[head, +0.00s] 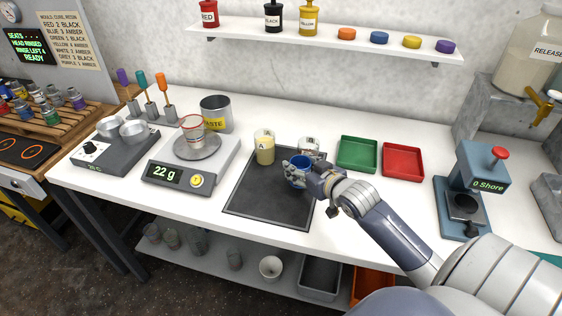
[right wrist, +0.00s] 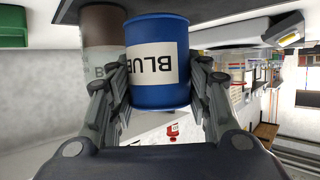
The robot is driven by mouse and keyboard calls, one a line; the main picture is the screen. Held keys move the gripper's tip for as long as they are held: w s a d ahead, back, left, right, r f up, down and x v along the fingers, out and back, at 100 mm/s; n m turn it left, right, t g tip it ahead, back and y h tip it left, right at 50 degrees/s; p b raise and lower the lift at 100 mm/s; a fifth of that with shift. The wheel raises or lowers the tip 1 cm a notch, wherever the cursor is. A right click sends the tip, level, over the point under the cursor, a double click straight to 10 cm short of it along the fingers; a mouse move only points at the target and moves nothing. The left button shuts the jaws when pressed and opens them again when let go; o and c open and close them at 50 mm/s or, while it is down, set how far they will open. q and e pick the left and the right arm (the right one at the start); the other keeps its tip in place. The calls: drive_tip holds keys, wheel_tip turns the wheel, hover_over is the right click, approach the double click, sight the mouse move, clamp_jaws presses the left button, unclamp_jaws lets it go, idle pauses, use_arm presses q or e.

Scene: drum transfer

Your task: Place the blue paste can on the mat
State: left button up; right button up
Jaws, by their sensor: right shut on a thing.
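The blue paste can (head: 296,173) is upright at the right part of the dark mat (head: 258,205). My right gripper (head: 300,168) is shut around its sides. The right wrist view, upside down, shows the can (right wrist: 158,65) with its white BLUE label between the two fingers of the right gripper (right wrist: 158,80). The can's base is close to the mat's dark surface; I cannot tell whether it touches. My left gripper is not in view.
Cream container A (head: 264,152) stands at the mat's back edge, and container B (head: 308,147) stands just behind the can. A green tray (head: 357,154) and a red tray (head: 403,162) lie to the right. A scale (head: 176,178) reading 22 g stands left. The mat's front is clear.

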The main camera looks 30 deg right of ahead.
drive_tip(key=w, duration=0.2)
drive_tip(key=w+p, duration=0.1)
drive_tip(key=w, duration=0.5)
drive_tip(key=shift+w+a+f, duration=0.1)
drive_tip(key=shift+a+f, duration=0.25)
drive_tip(key=shift+a, duration=0.05)
drive_tip(key=shift+f+p, duration=0.65)
drive_tip(key=shift+f, duration=1.15)
drive_tip(key=shift+f, duration=0.15)
drive_tip(key=o, duration=0.9)
drive_tip(key=shift+c, duration=0.2)
drive_tip(key=d+b+v, duration=0.1)
drive_tip(key=v, duration=1.1)
drive_tip(key=shift+a, duration=0.45)
